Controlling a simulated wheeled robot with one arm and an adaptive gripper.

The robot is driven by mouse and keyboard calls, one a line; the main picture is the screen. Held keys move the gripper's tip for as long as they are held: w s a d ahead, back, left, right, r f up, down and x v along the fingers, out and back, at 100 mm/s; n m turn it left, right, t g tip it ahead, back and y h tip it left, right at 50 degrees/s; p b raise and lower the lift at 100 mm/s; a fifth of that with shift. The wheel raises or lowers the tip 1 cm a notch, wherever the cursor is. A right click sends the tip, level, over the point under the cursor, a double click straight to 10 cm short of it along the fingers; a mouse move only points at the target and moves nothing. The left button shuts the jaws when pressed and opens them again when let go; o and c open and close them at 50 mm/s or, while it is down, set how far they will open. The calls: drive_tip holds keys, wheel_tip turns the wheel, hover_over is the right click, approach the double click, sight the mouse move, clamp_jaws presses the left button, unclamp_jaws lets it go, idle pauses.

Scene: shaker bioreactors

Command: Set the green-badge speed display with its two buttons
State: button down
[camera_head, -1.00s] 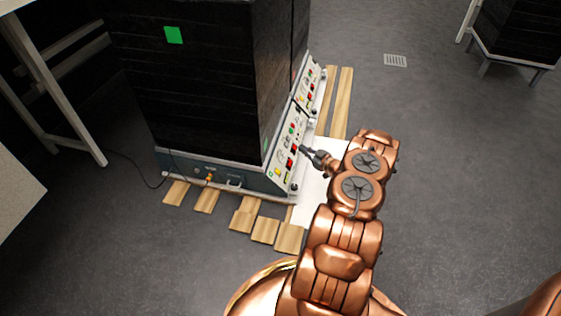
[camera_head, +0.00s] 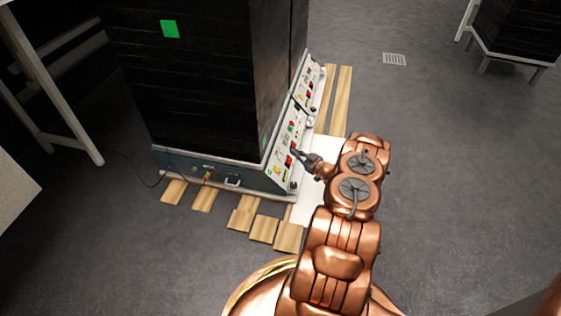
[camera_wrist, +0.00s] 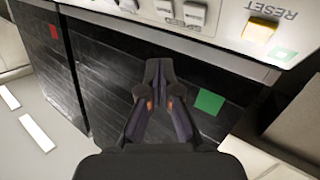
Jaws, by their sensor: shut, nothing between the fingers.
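The near shaker's white control panel (camera_head: 283,168) is on the slanted side below a black cabinet (camera_head: 200,90) with a green badge (camera_head: 170,28). In the wrist view, the panel (camera_wrist: 230,52) runs across the top, upside down, with a SPEED label (camera_wrist: 180,22) and two pale buttons, one here (camera_wrist: 165,8) and one here (camera_wrist: 195,13). A green badge (camera_wrist: 282,53) sits near its edge. The speed display's digits are not visible. My gripper (camera_head: 295,151) is shut and empty close to the panel; its fingertips (camera_wrist: 159,64) appear just below the panel edge. Contact cannot be told.
A yellow button (camera_wrist: 259,30) by a RESET label is to the right in the wrist view. A second similar panel (camera_head: 308,85) adjoins farther back. Wooden slats (camera_head: 240,218) lie under the shaker. Open grey floor (camera_head: 450,170) is to the right.

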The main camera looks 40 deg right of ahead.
sight(280, 154)
drive_tip(key=shift+w+a+f+b, duration=0.15)
drive_tip(key=shift+w+a+f, duration=0.3)
drive_tip(key=shift+w+f, duration=0.3)
drive_tip(key=shift+w+a+f+b, duration=0.15)
drive_tip(key=shift+w+a+f, duration=0.3)
drive_tip(key=shift+w+f, duration=0.25)
drive_tip(key=shift+a+f, duration=0.1)
idle(0.5)
drive_tip(key=shift+w+a+f, duration=0.15)
drive_tip(key=shift+w+f, duration=0.1)
drive_tip(key=shift+w+a+f, duration=0.15)
drive_tip(key=shift+w+f, duration=0.1)
idle(1.0)
idle(0.4)
drive_tip(key=shift+s+d+r+p, duration=0.35)
drive_tip(key=shift+s+r+p, duration=0.2)
drive_tip(key=shift+p, duration=0.1)
drive_tip(key=s+d+r+p, duration=0.2)
drive_tip(key=s+r, duration=0.1)
drive_tip(key=shift+r+p, duration=0.2)
drive_tip(key=shift+p, duration=0.15)
